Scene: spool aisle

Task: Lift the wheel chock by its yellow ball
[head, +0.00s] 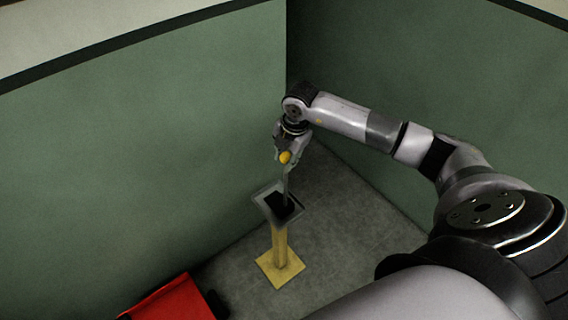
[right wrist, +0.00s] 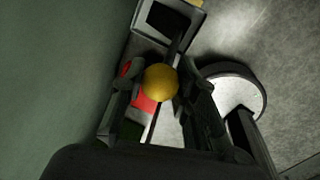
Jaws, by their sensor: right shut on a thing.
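The yellow ball (head: 285,157) is at the top of a thin grey rod, which runs down to the dark wheel chock (head: 279,205). The chock shows within the grey rim of a square tray (head: 264,205) on a yellow post; I cannot tell whether it touches the tray. My right gripper (head: 283,153) comes down from above and is shut on the ball. In the right wrist view the ball (right wrist: 161,83) sits between the two fingers, with the rod leading to the dark chock (right wrist: 168,24) beyond. My left gripper is not in view.
The yellow post's square foot (head: 280,270) stands on grey floor. Green walls (head: 140,150) meet in a corner close behind and beside the stand. A red object (head: 172,300) lies at the lower left. Bare floor (head: 345,205) shows right of the stand.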

